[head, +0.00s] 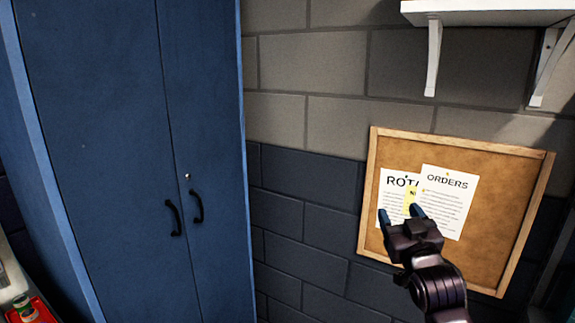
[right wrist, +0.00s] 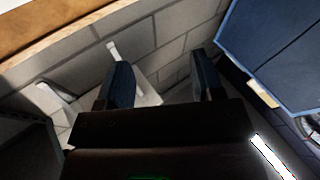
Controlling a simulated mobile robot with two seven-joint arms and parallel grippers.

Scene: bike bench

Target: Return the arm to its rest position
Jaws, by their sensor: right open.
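My right gripper (head: 401,212) is raised in the lower right of the head view, in front of the cork board. Its two dark fingers point up and are apart, with nothing between them. In the right wrist view the same gripper (right wrist: 167,82) shows its fingers spread and empty, with the block wall behind. My right forearm comes in from the bottom edge of the head view. My left gripper is not in the head view.
A blue cabinet (head: 110,120) with two shut doors stands at the left. A cork board (head: 500,240) with papers hangs on the block wall (head: 300,200). A white shelf (head: 490,12) on brackets is above. A red tray (head: 40,308) shows at the lower left.

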